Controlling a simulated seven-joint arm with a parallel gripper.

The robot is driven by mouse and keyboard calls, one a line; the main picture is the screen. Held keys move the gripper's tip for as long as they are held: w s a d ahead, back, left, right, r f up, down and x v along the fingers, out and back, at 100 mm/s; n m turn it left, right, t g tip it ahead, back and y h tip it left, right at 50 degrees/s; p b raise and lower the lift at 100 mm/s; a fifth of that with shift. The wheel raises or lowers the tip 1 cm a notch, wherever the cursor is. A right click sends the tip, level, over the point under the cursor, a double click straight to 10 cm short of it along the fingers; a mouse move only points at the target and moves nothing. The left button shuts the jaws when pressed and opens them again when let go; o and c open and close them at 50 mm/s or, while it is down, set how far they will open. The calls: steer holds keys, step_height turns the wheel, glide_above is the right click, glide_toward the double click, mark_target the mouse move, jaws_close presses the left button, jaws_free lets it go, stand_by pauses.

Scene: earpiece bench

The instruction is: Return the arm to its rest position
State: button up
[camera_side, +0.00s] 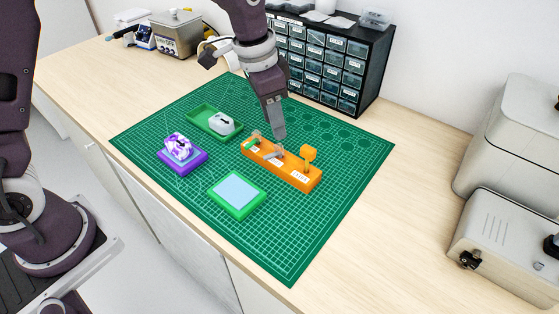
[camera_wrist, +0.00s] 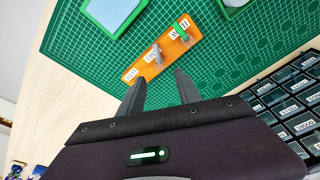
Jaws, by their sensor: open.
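My gripper (camera_side: 279,132) is low over the far part of the green cutting mat (camera_side: 330,190), just above or behind the orange holder (camera_side: 307,183). The side view does not show whether it touches the holder. In the wrist view my gripper (camera_wrist: 161,77) has its two dark fingers apart with nothing between them. The orange holder (camera_wrist: 150,70) lies beyond the fingertips there, with white labels and small grey and green parts on it. My arm reaches down from the top of the side view.
A green tray (camera_side: 203,116) holds a white-and-grey piece. A purple block (camera_side: 185,165) carries a purple-and-white item. A green block (camera_side: 237,207) has a pale blue top. A drawer cabinet (camera_side: 325,62) stands behind the mat; grey machines (camera_side: 515,130) stand right. The mat's front right is clear.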

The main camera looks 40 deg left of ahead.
steer(key=shift+r, duration=0.35)
steer(key=shift+s, duration=0.1)
steer(key=s+a+r+n+t, duration=0.25)
steer(key=s+a+r, duration=0.25)
steer(key=s+r, duration=0.65)
steer(key=s+a+n+t+y, duration=0.1)
steer(key=s+a+n, duration=0.2)
steer(key=s, duration=1.1)
steer(key=shift+s+f+n, duration=0.2)
steer(key=shift+f+n, duration=0.15)
steer(key=shift+n, duration=0.1)
